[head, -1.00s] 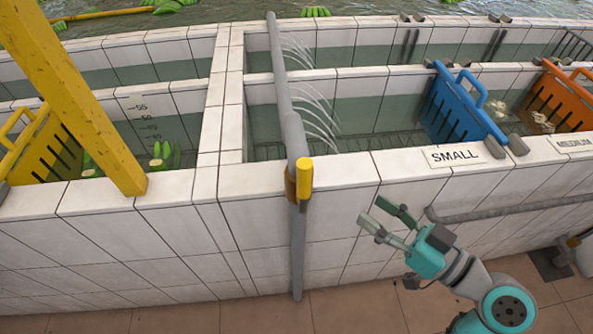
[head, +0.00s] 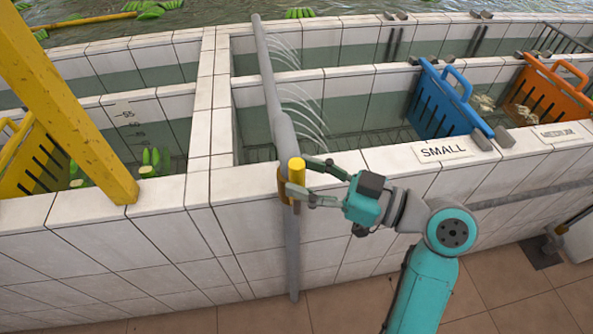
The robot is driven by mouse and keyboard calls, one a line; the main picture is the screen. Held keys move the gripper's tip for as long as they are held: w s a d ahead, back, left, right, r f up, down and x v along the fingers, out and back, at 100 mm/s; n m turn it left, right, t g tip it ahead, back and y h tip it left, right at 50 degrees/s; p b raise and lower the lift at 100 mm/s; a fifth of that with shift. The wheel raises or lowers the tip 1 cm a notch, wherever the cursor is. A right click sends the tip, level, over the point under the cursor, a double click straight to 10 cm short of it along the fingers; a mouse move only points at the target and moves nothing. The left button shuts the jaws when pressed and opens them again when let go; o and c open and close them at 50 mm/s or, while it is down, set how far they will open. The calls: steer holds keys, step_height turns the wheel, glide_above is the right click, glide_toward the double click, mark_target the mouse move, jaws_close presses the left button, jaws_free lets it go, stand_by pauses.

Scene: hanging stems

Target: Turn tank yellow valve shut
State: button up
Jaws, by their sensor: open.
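The yellow valve handle (head: 297,171) stands upright on the grey pipe (head: 281,125), where the pipe crosses the front wall of the tiled tank. Thin jets of water spray from the pipe to the right into the tank. My gripper (head: 300,178) is open at the valve, reaching in from the right. One finger is at the upper right of the handle and the other crosses in front of its lower part. I cannot tell whether either finger touches it.
A grey rail (head: 530,194) runs along the front wall.

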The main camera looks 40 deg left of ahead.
steer(key=shift+x, duration=1)
jaws_close()
steer(key=shift+a, duration=0.1)
